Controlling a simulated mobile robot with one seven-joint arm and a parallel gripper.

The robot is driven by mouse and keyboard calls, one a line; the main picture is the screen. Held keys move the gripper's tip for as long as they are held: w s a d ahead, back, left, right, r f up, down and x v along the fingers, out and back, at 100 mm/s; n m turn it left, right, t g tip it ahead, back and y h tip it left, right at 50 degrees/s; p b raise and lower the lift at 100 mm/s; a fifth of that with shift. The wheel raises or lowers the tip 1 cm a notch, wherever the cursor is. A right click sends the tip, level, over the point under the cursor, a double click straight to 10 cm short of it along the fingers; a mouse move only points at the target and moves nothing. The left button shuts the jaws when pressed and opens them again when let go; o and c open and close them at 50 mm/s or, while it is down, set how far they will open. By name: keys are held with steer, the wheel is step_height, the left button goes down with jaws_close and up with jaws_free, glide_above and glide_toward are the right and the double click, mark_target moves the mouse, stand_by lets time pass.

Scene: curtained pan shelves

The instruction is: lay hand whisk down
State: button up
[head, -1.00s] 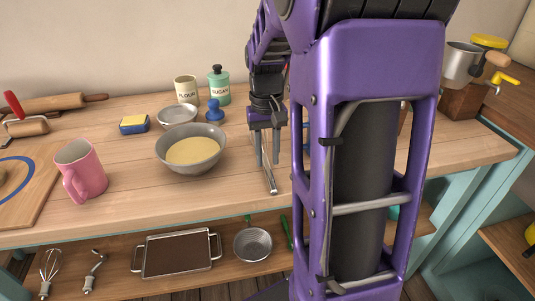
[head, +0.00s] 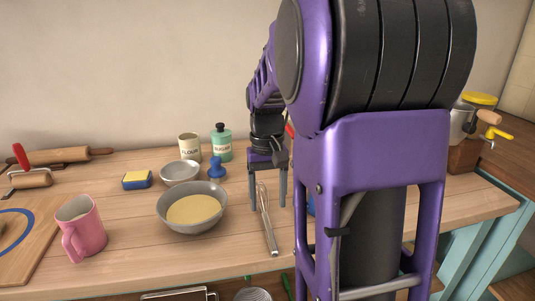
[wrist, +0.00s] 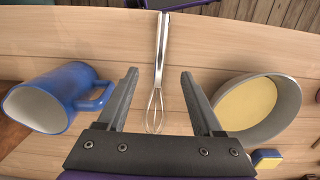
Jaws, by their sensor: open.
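The hand whisk (head: 268,222) lies flat on the wooden worktop, right of the grey bowl of batter, with its steel handle toward the front edge. In the wrist view the whisk (wrist: 160,50) lies lengthwise between my fingers, its wire loops nearer the palm. My gripper (head: 268,206) is open, fingers pointing down, and appears above the whisk. In the wrist view the open fingers of my gripper (wrist: 159,73) stand clear on both sides of the whisk and hold nothing.
The batter bowl (head: 215,213) stands left of the whisk. A blue mug (wrist: 52,97) stands on the other side, mostly hidden by my arm in the head view. A pink mug (head: 80,230), sponge (head: 137,180), small bowl (head: 180,174) and canisters (head: 221,145) stand farther left and back.

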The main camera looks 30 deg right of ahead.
step_height(320, 180, up, 13)
steer(key=p, duration=0.2)
steer(key=shift+w+d+f, duration=0.15)
steer(key=shift+w, duration=0.25)
stand_by(0.3)
